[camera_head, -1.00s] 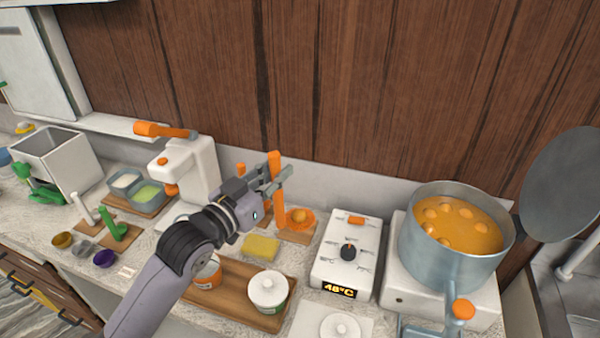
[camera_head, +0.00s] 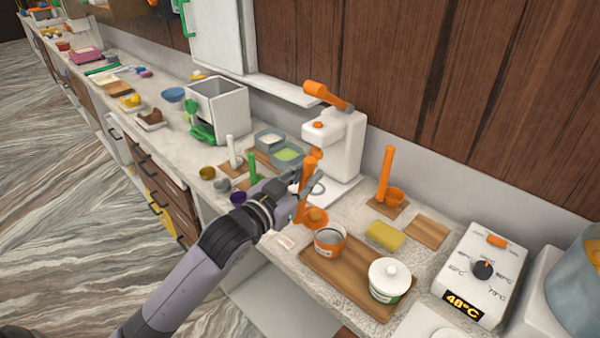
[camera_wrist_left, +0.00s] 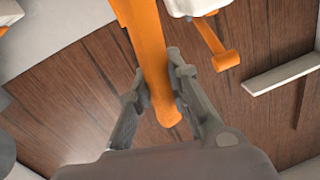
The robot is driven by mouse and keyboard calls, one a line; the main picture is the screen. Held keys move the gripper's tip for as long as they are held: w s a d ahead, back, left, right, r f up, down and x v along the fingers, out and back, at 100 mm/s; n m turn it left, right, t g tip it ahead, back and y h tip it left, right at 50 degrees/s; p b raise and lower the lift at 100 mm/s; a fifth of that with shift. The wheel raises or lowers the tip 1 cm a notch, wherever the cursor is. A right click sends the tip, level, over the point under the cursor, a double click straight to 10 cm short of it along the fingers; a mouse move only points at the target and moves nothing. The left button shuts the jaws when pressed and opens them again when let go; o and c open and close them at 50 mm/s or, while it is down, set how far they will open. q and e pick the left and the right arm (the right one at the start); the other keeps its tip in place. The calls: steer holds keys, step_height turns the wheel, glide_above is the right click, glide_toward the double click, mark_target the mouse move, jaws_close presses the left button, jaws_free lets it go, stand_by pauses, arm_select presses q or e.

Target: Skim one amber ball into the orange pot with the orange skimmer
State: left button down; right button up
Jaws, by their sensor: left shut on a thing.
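My left gripper (camera_head: 306,192) is shut on the upright handle of the orange skimmer (camera_head: 302,210). In the left wrist view the handle (camera_wrist_left: 148,55) runs between both fingers. The skimmer's bowl (camera_head: 316,222) hangs low, beside the far left rim of the orange pot (camera_head: 329,256); an amber ball (camera_head: 316,214) seems to lie in it. I cannot tell whether bowl and pot touch. The orange pot stands open on a wooden tray (camera_head: 345,292); its inside shows little. The steel pot (camera_head: 575,285) is cut off at the right edge. My right gripper is not in view.
A white lidded pot (camera_head: 388,282) shares the tray. Behind are a yellow sponge (camera_head: 385,236), an upright orange ladle (camera_head: 387,175) and an empty wooden board (camera_head: 432,232). A white press-like machine (camera_head: 340,150) stands close behind my gripper. A control box (camera_head: 480,275) is at right.

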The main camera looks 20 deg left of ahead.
arm_select(q)
steer(key=d+m+p, duration=0.1)
steer(key=d+m, duration=0.4)
steer(key=d, duration=0.3)
steer(key=shift+s+r+g, duration=0.25)
steer(key=shift+r+g, duration=0.15)
steer(key=shift+r, duration=0.05)
steer(key=shift+a, duration=0.15)
steer(key=shift+s+d+f+m+y+p, duration=0.1)
steer(key=shift+d+f+m+y+p, duration=0.15)
steer(key=shift+d+f+m+p, duration=0.4)
steer(key=shift+s+d+f+m+y+p, duration=0.1)
steer(key=shift+d+m+y+p, duration=0.15)
steer(key=shift+d+m, duration=0.7)
steer(key=shift+d+f+m+y+p, duration=0.2)
steer(key=shift+d+f+m+p, duration=0.25)
steer(key=shift+d, duration=0.65)
